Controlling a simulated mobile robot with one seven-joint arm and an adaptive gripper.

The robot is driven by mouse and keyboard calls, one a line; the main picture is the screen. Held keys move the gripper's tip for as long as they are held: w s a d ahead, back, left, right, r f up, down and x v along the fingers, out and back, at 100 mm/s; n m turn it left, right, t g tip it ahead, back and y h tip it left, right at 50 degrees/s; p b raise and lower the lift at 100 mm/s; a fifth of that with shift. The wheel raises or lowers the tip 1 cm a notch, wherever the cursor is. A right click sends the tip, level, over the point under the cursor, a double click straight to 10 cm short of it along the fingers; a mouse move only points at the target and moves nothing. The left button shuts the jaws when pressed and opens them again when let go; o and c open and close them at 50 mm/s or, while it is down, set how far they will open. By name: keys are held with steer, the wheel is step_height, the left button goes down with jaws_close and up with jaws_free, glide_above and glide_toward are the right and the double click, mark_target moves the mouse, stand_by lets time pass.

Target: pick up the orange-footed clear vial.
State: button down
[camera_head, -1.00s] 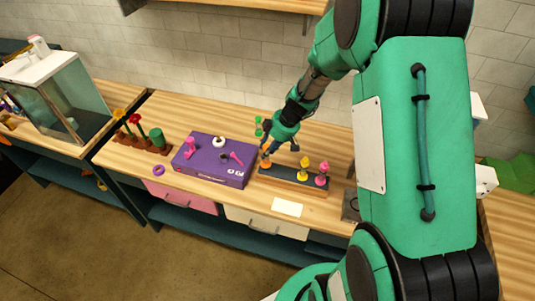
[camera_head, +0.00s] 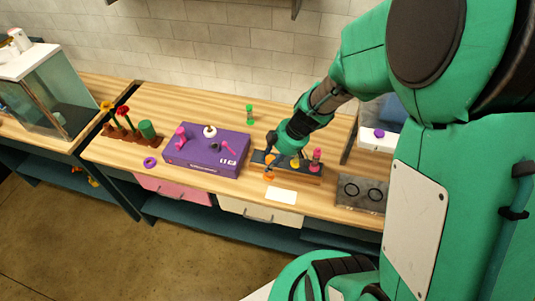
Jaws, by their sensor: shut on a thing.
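My gripper (camera_head: 272,152) is above the left end of a dark rack with a wooden front (camera_head: 300,175). It is shut on the orange-footed vial (camera_head: 269,171). The orange foot shows just below the fingers, in front of the rack's left end. The vial's clear body is mostly hidden or too small to make out. I cannot tell whether the foot is clear of the rack.
A yellow-footed piece (camera_head: 295,161) and a pink-footed piece (camera_head: 316,158) stand in the rack close right of my gripper. A purple box (camera_head: 207,155) is on the left. A green piece (camera_head: 250,114) stands behind. A white card (camera_head: 281,195) lies in front.

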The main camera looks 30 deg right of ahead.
steer(key=shift+s+a+r, duration=0.1)
steer(key=shift+s+a, duration=0.05)
steer(key=shift+s, duration=0.5)
steer(key=shift+s+a+r, duration=0.1)
steer(key=shift+s, duration=0.5)
